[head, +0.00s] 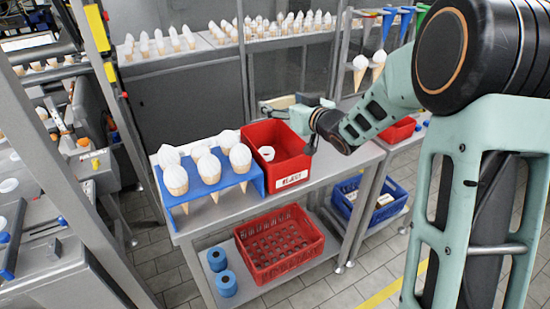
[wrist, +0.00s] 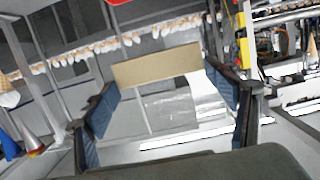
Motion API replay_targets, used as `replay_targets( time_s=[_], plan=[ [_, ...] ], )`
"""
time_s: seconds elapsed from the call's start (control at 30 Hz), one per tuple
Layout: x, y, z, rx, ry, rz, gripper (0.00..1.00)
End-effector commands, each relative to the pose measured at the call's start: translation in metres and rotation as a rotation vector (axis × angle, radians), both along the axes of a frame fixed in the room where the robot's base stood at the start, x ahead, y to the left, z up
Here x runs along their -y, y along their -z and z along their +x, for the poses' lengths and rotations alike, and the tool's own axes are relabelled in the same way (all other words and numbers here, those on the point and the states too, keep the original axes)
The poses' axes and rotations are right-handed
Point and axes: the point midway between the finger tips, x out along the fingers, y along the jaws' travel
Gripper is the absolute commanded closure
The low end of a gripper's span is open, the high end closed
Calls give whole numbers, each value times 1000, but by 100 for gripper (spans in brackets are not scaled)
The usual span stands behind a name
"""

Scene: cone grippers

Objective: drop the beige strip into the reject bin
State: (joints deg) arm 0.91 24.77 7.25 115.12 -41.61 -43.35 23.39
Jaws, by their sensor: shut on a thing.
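The beige strip (wrist: 157,66) spans between the two blue-padded fingers of my gripper (wrist: 160,84) in the wrist view, held at its ends. In the head view my gripper (head: 285,105) is above and behind the far edge of the red reject bin (head: 288,166), apart from it. The strip is small and hard to make out there. The bin stands on the metal table with its label facing front. A white ring-shaped thing (head: 266,153) lies inside it; part of its floor is hidden.
A blue rack (head: 233,188) with several ice cream cones stands left of the bin, close beside it. A red crate (head: 318,243) and blue rolls (head: 226,284) are on the lower shelf. A blue crate (head: 384,211) sits at right. More cones line the conveyor behind.

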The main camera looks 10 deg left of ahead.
Motion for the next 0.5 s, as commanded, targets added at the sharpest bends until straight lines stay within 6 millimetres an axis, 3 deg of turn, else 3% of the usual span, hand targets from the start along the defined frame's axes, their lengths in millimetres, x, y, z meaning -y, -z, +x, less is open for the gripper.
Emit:
replay_targets(
  time_s=[0.3,0.5],
  plan=[
    [1,41,0,-1,2,0,42],
    [0,52,0,1,2,1,42]
  ],
)
